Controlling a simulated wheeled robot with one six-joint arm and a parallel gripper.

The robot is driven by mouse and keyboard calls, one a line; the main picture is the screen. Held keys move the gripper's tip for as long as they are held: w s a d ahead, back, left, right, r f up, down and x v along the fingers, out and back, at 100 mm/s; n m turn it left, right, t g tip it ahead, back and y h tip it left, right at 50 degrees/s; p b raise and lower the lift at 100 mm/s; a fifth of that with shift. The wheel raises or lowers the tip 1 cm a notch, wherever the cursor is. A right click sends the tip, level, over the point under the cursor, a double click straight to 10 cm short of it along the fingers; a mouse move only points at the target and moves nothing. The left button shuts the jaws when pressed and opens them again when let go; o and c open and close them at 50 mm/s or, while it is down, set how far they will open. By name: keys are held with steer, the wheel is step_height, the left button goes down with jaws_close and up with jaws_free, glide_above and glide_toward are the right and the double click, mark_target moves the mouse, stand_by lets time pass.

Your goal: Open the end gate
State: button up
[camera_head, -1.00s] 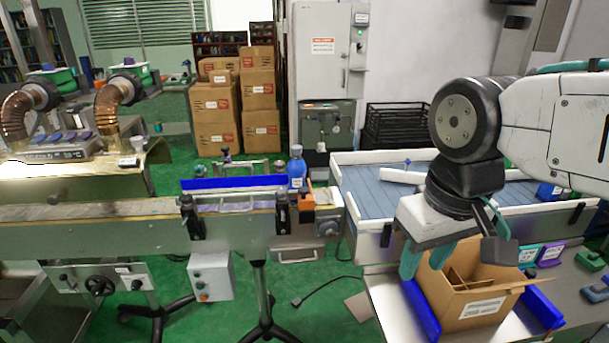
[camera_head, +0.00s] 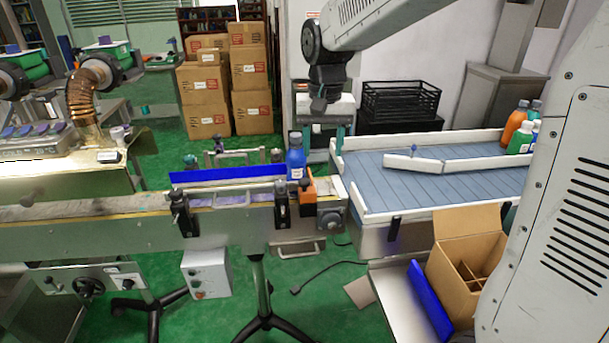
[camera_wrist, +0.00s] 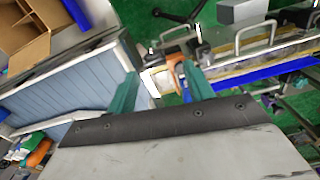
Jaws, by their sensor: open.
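The end gate, an orange piece (camera_head: 308,202), sits at the right end of the narrow conveyor (camera_head: 110,222). In the wrist view the orange piece (camera_wrist: 174,74) shows between my finger tips. In the wrist view my gripper (camera_wrist: 162,75) is empty. I cannot tell whether its fingers touch the gate.
A blue-grey slatted table (camera_head: 450,182) with white rails lies right of the conveyor end, with several bottles (camera_head: 520,130) at its far right. An open carton (camera_head: 465,255) stands in front. A blue guide rail (camera_head: 225,175) runs along the conveyor.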

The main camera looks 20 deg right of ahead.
steer(key=m, duration=0.1)
glide_above(304, 180)
step_height(304, 180, down, 5)
steer(key=shift+s+d+f, duration=0.1)
steer(key=shift+s, duration=0.05)
steer(key=shift+w+f, duration=0.2)
steer(key=shift+f, duration=0.05)
step_height(304, 180, down, 8)
steer(key=shift+r, duration=0.25)
